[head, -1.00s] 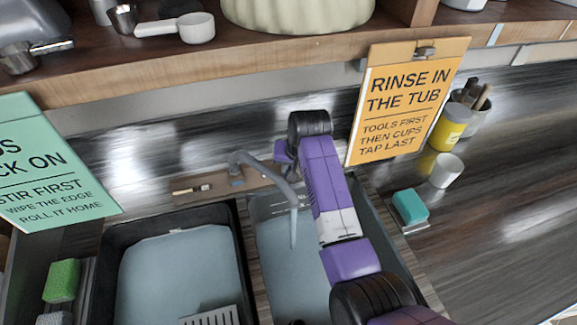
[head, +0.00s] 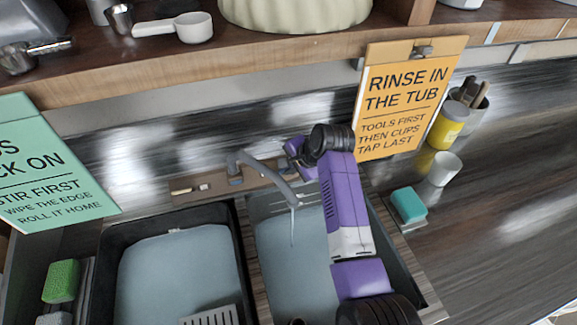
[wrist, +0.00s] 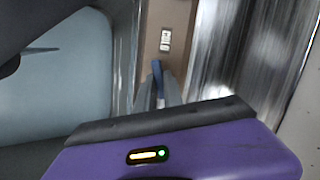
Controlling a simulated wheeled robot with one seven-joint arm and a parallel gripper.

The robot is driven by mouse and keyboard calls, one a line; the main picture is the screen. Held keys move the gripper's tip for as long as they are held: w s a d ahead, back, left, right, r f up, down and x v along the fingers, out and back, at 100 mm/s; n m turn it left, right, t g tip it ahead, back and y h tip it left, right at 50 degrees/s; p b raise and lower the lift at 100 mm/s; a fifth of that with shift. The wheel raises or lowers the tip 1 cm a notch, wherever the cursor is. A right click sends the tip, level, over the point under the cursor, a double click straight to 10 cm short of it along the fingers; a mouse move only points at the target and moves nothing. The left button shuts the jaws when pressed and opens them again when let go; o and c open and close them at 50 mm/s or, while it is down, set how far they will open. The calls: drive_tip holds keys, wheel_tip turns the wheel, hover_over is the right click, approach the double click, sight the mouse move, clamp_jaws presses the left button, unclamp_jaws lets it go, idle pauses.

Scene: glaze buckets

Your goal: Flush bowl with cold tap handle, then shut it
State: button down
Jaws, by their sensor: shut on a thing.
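The grey tap (head: 236,168) stands on a brown ledge behind the basins. Its spout (head: 270,180) reaches over the right basin (head: 268,232). A thin stream of water (head: 293,225) falls from the spout into pale blue water there. In the wrist view the blue cold tap handle (wrist: 157,72) sits between the two grey fingers of my gripper (wrist: 159,92), which is shut on it.
A left basin (head: 107,262) holds pale water and a grated piece (head: 210,316). A teal sponge (head: 408,205), a white cup (head: 445,169) and a yellow jar (head: 447,125) stand at the right. An orange sign (head: 408,98) hangs close behind my arm; a shelf edge runs above.

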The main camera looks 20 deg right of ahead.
drive_tip(key=shift+s+m+t, duration=0.1)
drive_tip(key=shift+m+t, duration=0.4)
drive_tip(key=shift+m, duration=1.4)
drive_tip(key=shift+d, duration=0.1)
drive_tip(key=c, duration=1.5)
unclamp_jaws()
drive_tip(key=shift+o, duration=0.2)
drive_tip(key=shift+f, duration=0.1)
drive_tip(key=b+v, duration=0.1)
drive_tip(key=v, duration=0.6)
drive_tip(key=shift+s+r, duration=0.25)
drive_tip(key=shift+r, duration=0.05)
drive_tip(key=shift+d, duration=0.1)
